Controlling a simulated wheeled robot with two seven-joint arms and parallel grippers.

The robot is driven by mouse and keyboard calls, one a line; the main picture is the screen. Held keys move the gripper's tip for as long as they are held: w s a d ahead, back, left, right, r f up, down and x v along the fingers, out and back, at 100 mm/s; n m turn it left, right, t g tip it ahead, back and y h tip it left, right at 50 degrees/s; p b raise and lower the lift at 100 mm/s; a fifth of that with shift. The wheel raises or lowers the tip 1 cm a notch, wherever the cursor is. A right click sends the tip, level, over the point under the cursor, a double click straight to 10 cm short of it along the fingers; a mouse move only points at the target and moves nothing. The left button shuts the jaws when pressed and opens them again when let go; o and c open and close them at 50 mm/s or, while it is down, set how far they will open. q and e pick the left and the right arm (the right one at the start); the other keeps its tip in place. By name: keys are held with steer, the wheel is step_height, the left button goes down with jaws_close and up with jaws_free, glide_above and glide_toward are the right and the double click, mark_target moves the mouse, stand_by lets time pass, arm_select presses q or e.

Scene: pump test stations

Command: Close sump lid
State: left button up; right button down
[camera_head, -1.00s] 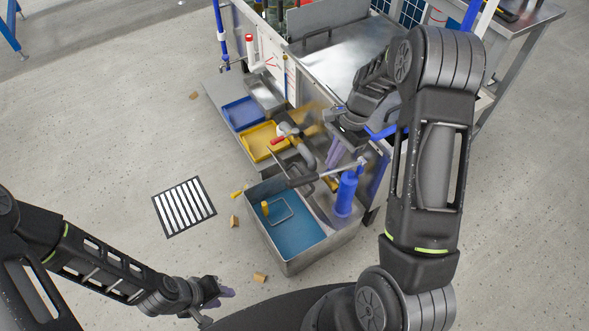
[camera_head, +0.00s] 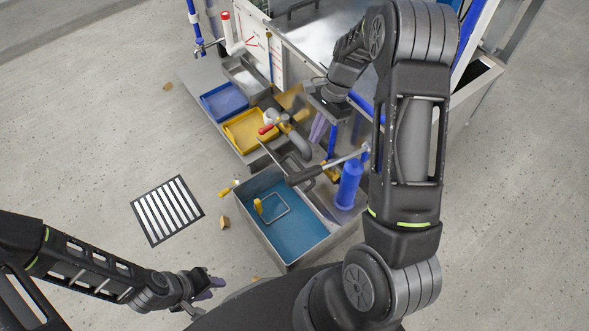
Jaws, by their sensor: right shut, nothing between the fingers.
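An open metal tank (camera_head: 264,237) with blue liquid stands on the floor at lower centre. A thin wire frame and a yellow piece show inside it. I cannot clearly make out a lid on it. A steel panel with a dark handle (camera_head: 302,7) is at the top edge of the view, cut off; I cannot tell whether it is a lid.
A blue hand pump (camera_head: 348,187) with a black-gripped lever (camera_head: 305,176) stands at the tank's right. Blue (camera_head: 224,101) and yellow (camera_head: 248,131) trays and red-handled piping lie behind. A striped panel (camera_head: 167,210) lies on the floor; floor at left is mostly clear.

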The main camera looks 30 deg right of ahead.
steer(key=b, duration=0.2)
glide_above(299, 166)
steer(key=s, duration=0.2)
steer(key=f, duration=0.6)
steer(key=d+f, duration=0.1)
steer(key=f, duration=0.2)
steer(key=shift+f, duration=0.3)
steer(key=shift+s+a+f, duration=0.1)
steer(key=shift+a+f, duration=0.15)
steer(key=shift+a, duration=0.35)
steer(key=shift+s+a+f, duration=0.1)
steer(key=shift+a+f, duration=0.1)
steer(key=shift+a, duration=0.4)
steer(key=shift+a+f, duration=0.25)
steer(key=shift+a, duration=0.35)
steer(key=shift+a, duration=0.1)
